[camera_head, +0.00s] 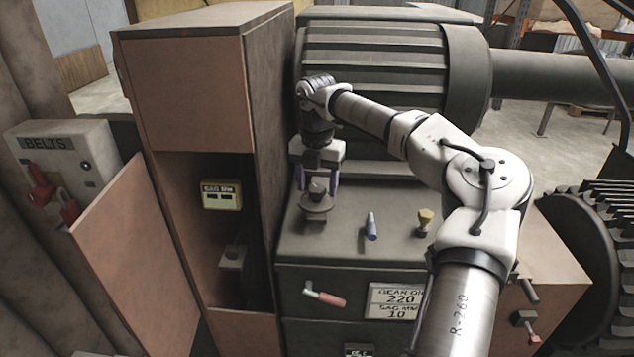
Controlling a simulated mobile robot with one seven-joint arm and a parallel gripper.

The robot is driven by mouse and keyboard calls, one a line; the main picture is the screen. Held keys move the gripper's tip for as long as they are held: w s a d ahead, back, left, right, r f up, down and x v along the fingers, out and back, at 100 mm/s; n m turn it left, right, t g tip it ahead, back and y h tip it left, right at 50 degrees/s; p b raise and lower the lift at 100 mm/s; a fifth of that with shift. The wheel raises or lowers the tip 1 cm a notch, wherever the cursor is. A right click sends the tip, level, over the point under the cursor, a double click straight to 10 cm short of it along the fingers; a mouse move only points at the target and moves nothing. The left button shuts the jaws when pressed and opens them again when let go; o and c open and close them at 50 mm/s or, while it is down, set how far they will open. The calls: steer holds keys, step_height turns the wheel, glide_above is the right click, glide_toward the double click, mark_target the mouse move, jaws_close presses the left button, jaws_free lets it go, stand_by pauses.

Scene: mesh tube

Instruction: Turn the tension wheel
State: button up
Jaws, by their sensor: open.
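A small dark round wheel with a raised hub (316,205) sits on top of the dark green machine housing (345,260); it looks like the tension wheel. My gripper (317,182) points down right over it, with its fingers apart on either side of the hub. The fingers look empty, and I cannot tell whether they touch the hub. Part of the hub is hidden by the gripper.
A blue-handled item (371,227) and a yellowish knob (425,222) stand right of the wheel. A tall brown cabinet (190,95) rises close on the left, with a yellow sag display (221,195). A large ribbed motor (375,70) is behind. A toothed wheel (590,260) is at right.

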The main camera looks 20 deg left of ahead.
mark_target(318, 188)
step_height(318, 188, up, 14)
steer(key=b, duration=0.1)
stand_by(0.5)
steer(key=shift+d+f, duration=0.1)
steer(key=shift+f, duration=0.1)
